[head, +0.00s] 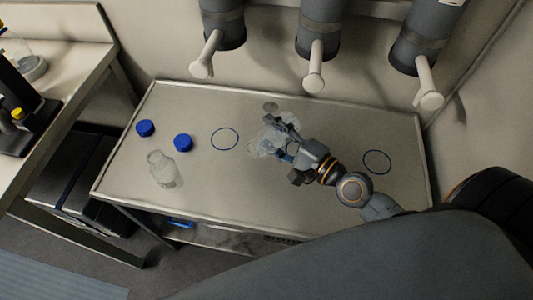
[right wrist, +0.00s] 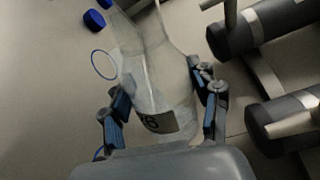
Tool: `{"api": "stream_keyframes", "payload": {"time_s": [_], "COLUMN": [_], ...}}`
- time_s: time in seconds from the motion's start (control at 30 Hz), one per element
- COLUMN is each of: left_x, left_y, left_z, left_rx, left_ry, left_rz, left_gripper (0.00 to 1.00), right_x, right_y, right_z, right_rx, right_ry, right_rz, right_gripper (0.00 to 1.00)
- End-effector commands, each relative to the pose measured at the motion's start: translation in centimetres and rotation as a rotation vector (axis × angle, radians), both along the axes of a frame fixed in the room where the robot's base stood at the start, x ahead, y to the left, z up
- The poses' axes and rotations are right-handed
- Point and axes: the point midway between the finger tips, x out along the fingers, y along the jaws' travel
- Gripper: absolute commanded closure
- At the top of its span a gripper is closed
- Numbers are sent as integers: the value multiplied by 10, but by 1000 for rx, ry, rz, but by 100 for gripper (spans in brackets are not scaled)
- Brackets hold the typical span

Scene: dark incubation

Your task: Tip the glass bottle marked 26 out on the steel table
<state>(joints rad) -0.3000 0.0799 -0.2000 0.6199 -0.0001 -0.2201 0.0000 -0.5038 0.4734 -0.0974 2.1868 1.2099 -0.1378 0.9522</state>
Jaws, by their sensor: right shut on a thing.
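My right gripper (head: 290,148) is shut on a clear glass bottle (head: 264,138) above the middle of the steel table (head: 315,205). The bottle looks tilted; the fingers partly hide it. In the right wrist view, the held bottle (right wrist: 165,75) lies between the two fingers (right wrist: 160,108). Its dark label (right wrist: 160,122) shows a 6; the digit before it is hard to read. My left gripper is not in view.
Two blue caps (head: 145,128) (head: 183,142) lie on the left of the table. Blue rings (head: 224,139) (head: 377,162) mark its top. A small grey round patch (head: 270,106) shows behind the held bottle. Grey cylinders with white nozzles (head: 316,65) hang along the back.

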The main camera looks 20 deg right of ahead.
Motion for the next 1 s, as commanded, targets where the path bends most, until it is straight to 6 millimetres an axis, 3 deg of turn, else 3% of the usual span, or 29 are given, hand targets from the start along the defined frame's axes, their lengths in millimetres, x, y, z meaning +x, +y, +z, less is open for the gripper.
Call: {"api": "stream_keyframes", "payload": {"time_s": [0.33,0.67,1.0], "left_x": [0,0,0], "left_y": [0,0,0], "left_z": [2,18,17], "left_rx": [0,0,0], "left_ry": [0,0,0], "left_rz": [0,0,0], "left_gripper": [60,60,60], "right_x": [0,0,0], "right_y": [0,1,1], "right_z": [2,14,13], "right_rx": [-7,-133,-145], "right_ry": [-5,-63,-68], "right_rz": [-1,-1,-1], "right_gripper": [88,88,88]}}
